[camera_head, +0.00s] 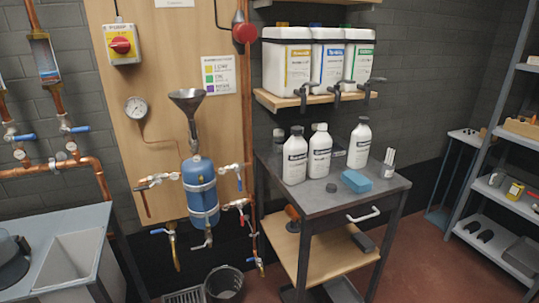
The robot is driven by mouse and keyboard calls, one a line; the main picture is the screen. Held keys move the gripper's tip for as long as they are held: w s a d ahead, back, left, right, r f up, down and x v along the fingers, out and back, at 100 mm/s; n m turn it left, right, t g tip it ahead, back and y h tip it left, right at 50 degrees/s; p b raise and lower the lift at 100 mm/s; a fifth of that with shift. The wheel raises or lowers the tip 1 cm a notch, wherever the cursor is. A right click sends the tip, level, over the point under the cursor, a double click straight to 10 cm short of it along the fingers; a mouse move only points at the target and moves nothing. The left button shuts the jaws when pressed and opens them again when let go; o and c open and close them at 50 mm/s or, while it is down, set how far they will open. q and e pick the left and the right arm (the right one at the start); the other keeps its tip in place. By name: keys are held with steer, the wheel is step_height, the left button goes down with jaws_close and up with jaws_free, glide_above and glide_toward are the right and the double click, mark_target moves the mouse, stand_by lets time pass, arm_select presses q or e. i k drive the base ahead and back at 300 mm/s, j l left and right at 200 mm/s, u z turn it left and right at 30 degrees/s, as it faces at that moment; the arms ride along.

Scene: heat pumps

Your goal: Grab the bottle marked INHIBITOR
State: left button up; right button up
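Three white bottles with dark label bands stand upright on the grey trolley top (330,205). The left bottle (294,172) has a dark cap. The middle bottle (318,165) has a pale cap and stands close beside the left one. The label print is too small to read, so I cannot tell which one is marked INHIBITOR. Neither of my grippers is in view.
A dark cap (331,188), a blue block (356,181) and a small cup (388,163) sit near the bottles. Large white canisters (287,65) stand on the shelf (290,102) above. A blue vessel (200,190) with pipes and valves is at left. The trolley's front right corner is bare.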

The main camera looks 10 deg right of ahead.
mark_target(321, 144)
steer(key=l+u, duration=0.35)
steer(key=i+l+u, duration=0.1)
steer(key=u, duration=0.25)
steer(key=l, duration=1.55)
steer(key=i+l, duration=0.1)
steer(key=l, duration=1.45)
